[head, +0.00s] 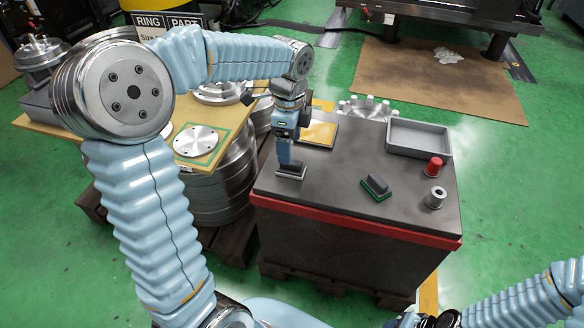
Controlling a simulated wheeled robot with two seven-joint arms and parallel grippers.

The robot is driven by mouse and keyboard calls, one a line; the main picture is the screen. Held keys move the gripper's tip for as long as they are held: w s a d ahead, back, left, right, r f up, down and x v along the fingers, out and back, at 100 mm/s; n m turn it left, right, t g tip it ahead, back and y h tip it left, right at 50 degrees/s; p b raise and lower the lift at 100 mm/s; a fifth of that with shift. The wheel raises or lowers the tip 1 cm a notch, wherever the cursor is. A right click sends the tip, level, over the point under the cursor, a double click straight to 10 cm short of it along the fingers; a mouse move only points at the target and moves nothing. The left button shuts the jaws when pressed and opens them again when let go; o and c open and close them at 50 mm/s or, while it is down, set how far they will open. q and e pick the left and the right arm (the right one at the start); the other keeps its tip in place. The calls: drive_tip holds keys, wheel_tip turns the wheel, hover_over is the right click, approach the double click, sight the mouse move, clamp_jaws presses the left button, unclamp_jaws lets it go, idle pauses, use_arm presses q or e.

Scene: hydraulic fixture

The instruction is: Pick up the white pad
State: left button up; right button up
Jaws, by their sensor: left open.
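The white pad (291,174), a dark block with a pale white lower edge, sits on the dark top of the workbench (330,185) near its left front. My left gripper (286,162) points down directly over it, open, with its fingertips at or just above the pad's top. The gripper hides part of the pad, and I cannot tell whether the fingers touch it. A similar pad with a green lower edge (376,187) lies to the right. My right arm enters at the lower right; its gripper is not in view.
A red-topped part (434,166) and a grey cylinder (435,197) stand at the bench's right side. A grey tray (419,139) and a yellow plate (318,133) lie farther back. A table with metal discs (198,140) is at the left. The bench front is clear.

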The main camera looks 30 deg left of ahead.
sight(291, 167)
use_arm(q)
drive_tip(key=f, duration=0.6)
drive_tip(key=shift+s+d+f+b, duration=0.2)
drive_tip(key=shift+d+b, duration=0.15)
drive_tip(key=c, duration=1.2)
